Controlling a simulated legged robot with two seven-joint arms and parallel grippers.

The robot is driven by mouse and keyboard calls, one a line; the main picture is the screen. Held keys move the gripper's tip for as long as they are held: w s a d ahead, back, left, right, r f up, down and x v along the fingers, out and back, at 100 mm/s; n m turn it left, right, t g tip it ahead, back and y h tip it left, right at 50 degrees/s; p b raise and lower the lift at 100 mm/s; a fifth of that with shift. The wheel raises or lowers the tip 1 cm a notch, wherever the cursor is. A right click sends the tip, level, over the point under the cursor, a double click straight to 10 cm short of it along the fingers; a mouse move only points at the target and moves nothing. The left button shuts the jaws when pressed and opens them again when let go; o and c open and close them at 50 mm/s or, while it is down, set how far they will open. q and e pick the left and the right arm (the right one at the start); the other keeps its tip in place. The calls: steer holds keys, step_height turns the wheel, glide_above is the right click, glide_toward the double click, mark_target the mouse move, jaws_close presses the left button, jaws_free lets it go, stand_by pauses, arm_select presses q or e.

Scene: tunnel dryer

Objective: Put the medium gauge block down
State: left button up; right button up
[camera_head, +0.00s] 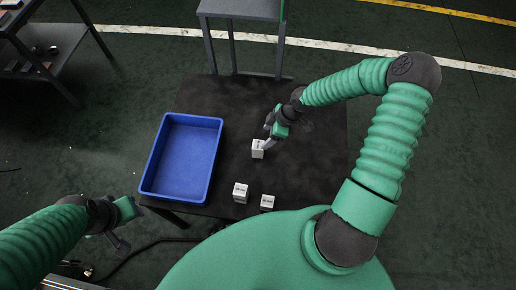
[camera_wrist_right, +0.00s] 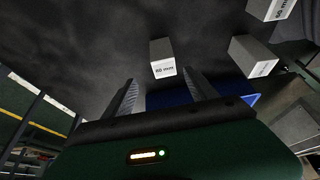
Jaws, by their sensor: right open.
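Three white gauge blocks with printed labels stand on the dark table (camera_head: 315,170). The middle-sized one by its look, the medium gauge block (camera_head: 258,149), stands apart from the other two, at my right gripper (camera_head: 266,141). In the right wrist view this block (camera_wrist_right: 162,58) lies just beyond and between the two open fingertips (camera_wrist_right: 164,82), with clear space on both sides. The other blocks (camera_head: 240,193) (camera_head: 267,202) stand near the table's front edge. My left gripper (camera_head: 121,243) hangs off the table at lower left, its jaws too small to read.
An empty blue bin (camera_head: 150,172) sits on the left of the table. The table's right part is clear. A grey stand (camera_head: 240,9) is behind the table, and a dark shelf (camera_head: 62,50) is at upper left.

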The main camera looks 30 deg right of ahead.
mark_target(260, 143)
steer(key=b+x, duration=0.1)
steer(key=x, duration=0.4)
steer(key=shift+a+f, duration=0.15)
steer(key=shift+f, duration=0.25)
steer(key=shift+w+f, duration=0.1)
steer(key=shift+f, duration=0.2)
steer(key=x, duration=0.2)
steer(key=b+x, duration=0.1)
steer(key=x, duration=0.1)
steer(key=shift+a, duration=0.3)
steer(key=shift+a+f, duration=0.25)
steer(key=shift+f, duration=0.15)
steer(key=shift+r, duration=0.1)
steer(key=shift+c, duration=0.5)
steer(key=shift+c, duration=1.2)
steer(key=shift+d, duration=0.1)
steer(key=c, duration=0.5)
jaws_close()
